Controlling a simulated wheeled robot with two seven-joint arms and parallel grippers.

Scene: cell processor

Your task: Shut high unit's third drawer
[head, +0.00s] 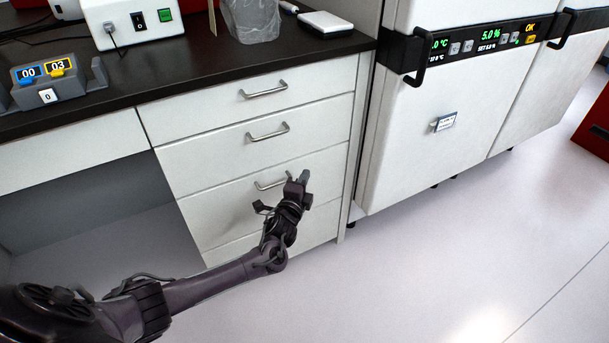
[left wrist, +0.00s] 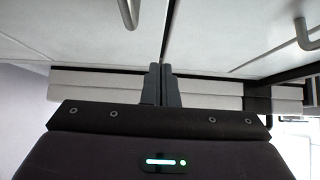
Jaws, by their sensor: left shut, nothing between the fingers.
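The high drawer unit stands under the dark counter, with white fronts stacked one above another. Its third drawer (head: 225,205) from the top has a metal bar handle (head: 268,184). Its front looks flush or nearly flush with the fronts above; a small gap cannot be ruled out. My left gripper (head: 299,182) is in front of this drawer, right of its handle. In the left wrist view its two fingers (left wrist: 160,85) are together and empty, near a seam between two white fronts. I cannot tell whether they touch. The right gripper is not in view.
The upper drawers (head: 300,75) look shut. A white incubator (head: 425,110) with a dark handle stands to the right. The pale floor (head: 430,250) in front is clear.

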